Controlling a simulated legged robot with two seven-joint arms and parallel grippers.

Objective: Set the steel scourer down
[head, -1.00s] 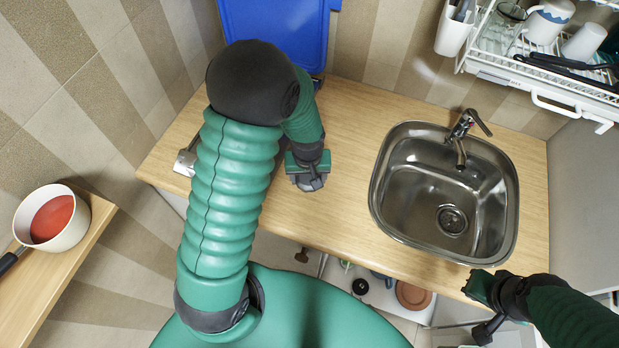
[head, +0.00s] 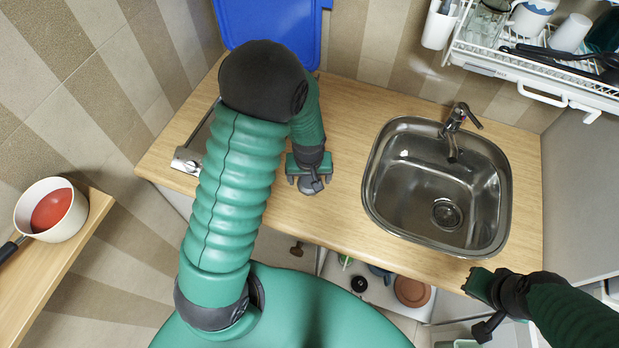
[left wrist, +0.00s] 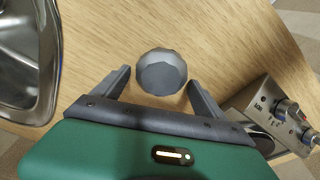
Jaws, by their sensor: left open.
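The steel scourer, a grey faceted ball (left wrist: 161,72), rests on the wooden counter (left wrist: 215,40) in the left wrist view. In the head view the scourer (head: 310,186) shows just at the tips of my left gripper (head: 309,180). My left gripper (left wrist: 158,88) is open, with one finger on each side of the scourer and a gap to each. My right gripper (head: 485,300) is at the counter's front right edge; I cannot tell its jaw state.
A steel sink (head: 400,205) with a tap (head: 456,125) lies to the right. A hob with knobs (head: 186,160) is at the left, partly behind my arm. A blue lid (head: 285,30) stands at the back. A dish rack (head: 545,75) hangs at the upper right. A pot (head: 65,222) sits far left.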

